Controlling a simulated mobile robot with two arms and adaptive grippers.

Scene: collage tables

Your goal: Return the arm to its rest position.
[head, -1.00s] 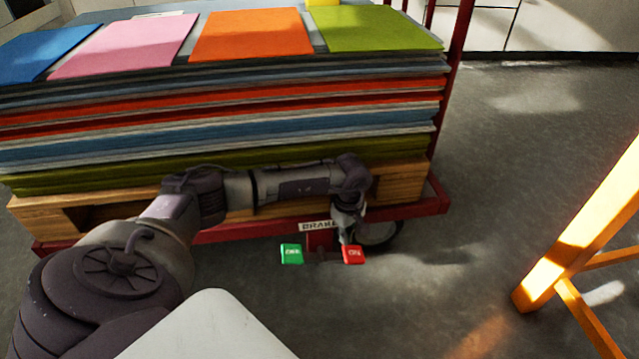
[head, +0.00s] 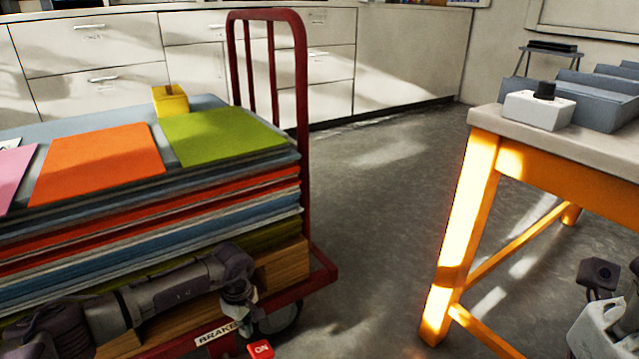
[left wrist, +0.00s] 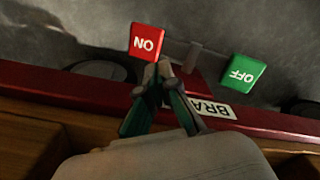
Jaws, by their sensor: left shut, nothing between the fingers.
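My left gripper (head: 250,319) hangs low beside the cart's front edge, its arm reaching across from the left. In the left wrist view, its fingertips (left wrist: 164,70) are together and empty. They point at the near right corner of the red ON pedal (left wrist: 147,40); I cannot tell whether they touch it. The green OFF pedal (left wrist: 243,72) is to the right there. The red pedal (head: 261,349) also shows at the bottom of the head view. Part of what seems to be my right arm shows at the lower right edge; its fingers cannot be made out.
The red cart (head: 303,120) carries a tall stack of coloured sheets (head: 225,137) and a yellow box (head: 170,102). A BRAKE label (head: 216,333) is on its edge. An orange-legged table (head: 462,230) stands right, bearing a white device (head: 538,112). Open floor lies between.

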